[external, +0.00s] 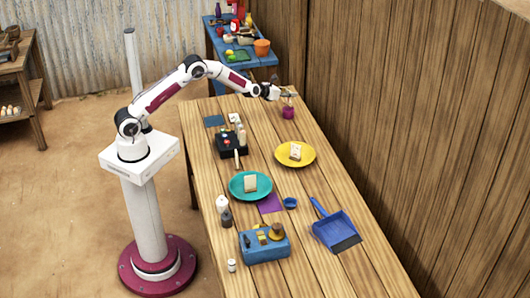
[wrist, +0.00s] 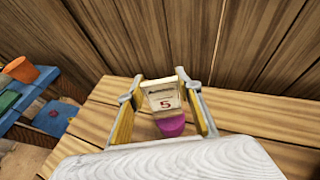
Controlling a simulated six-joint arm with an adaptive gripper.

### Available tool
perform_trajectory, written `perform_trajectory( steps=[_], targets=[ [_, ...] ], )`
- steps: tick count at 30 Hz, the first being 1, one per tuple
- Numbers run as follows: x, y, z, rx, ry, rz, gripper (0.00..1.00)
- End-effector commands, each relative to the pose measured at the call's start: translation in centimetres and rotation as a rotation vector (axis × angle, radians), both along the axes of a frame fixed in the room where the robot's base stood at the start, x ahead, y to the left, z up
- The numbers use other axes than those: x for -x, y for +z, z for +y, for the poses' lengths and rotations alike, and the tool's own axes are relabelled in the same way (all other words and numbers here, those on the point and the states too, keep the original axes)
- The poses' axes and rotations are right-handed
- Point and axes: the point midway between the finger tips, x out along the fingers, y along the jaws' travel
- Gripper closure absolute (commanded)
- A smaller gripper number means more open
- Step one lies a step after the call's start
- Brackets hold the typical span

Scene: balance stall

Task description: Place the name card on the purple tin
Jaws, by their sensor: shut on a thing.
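The name card (wrist: 162,92) is pale with a red 5 on it and stands between the two fingers of my gripper (wrist: 160,100) in the wrist view. The purple tin (wrist: 172,127) shows just below the card there. In the external view the purple tin (external: 288,113) stands on the far end of the wooden table, and my gripper (external: 287,93) is right above it, shut on the card. The card is too small to make out clearly in the external view. I cannot tell whether its lower edge touches the tin.
A plank wall (external: 400,130) runs close along the table's right side. A blue side table (external: 217,45) with an orange pot (external: 262,47) stands behind. A yellow plate (external: 310,158), a teal plate (external: 236,190) and a blue dustpan (external: 333,229) lie nearer the front. Bare wood surrounds the tin.

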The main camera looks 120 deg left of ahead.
Motion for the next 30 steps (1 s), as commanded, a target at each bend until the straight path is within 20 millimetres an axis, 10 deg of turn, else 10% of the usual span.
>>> perform_trajectory(
  steps=[20,21,23,30],
  targets=[
    [0.0,-2.3,0.0,0.000,0.000,0.000,0.90],
    [0.0,-2.4,0.0,0.000,0.000,0.000,0.63],
    [0.0,-2.4,0.0,0.000,0.000,0.000,0.49],
    [0.0,-2.3,0.0,0.000,0.000,0.000,0.49]
  ],
)
